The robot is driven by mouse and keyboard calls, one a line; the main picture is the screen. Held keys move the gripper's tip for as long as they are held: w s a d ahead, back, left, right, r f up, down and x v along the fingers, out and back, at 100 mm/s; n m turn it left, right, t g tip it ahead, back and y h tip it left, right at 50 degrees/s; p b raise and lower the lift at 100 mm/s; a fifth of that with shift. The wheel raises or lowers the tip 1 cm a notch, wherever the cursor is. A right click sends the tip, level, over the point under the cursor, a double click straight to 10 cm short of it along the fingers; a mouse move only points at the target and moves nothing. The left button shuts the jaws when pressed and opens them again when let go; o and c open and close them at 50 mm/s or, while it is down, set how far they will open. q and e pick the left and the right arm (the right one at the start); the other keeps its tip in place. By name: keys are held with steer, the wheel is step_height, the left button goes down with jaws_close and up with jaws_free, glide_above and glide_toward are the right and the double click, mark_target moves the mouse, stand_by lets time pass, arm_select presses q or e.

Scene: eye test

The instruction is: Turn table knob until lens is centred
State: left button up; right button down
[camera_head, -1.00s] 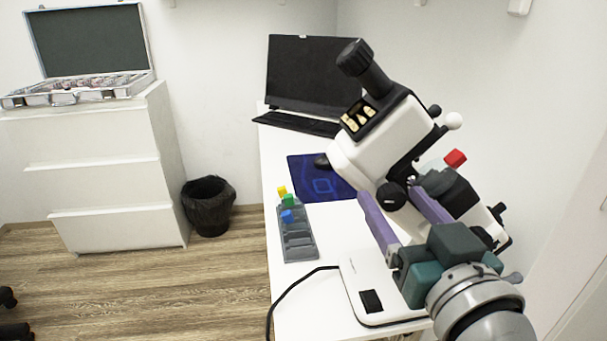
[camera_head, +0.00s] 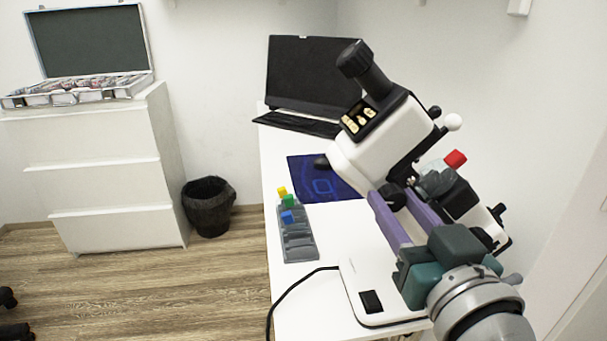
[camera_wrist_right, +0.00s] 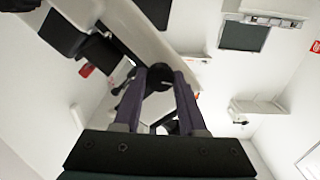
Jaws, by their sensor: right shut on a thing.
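The white and black lensmeter (camera_head: 372,150) stands tilted on its white base (camera_head: 372,283) on the desk. A round black knob (camera_head: 393,197) is on its side. My right gripper (camera_head: 394,194), with purple fingers, is shut on this knob, one finger on each side. In the right wrist view the knob (camera_wrist_right: 160,76) sits between the two fingertips. I cannot make out the lens; the gripper and the device's black parts hide much of that area. My left gripper is not in view.
A grey tray (camera_head: 301,255) with yellow, green and blue blocks stands on the white desk left of the device. A blue mat (camera_head: 310,180), keyboard (camera_head: 298,124) and monitor (camera_head: 310,75) are behind. A black cable (camera_head: 285,297) leaves the base.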

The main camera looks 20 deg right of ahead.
steer(key=shift+r+m+p, duration=0.1)
steer(key=shift+m+p, duration=0.2)
steer(key=shift+m, duration=0.6)
steer(key=shift+c, duration=2.3)
jaws_free()
steer(key=v, duration=1)
steer(key=shift+d, duration=0.1)
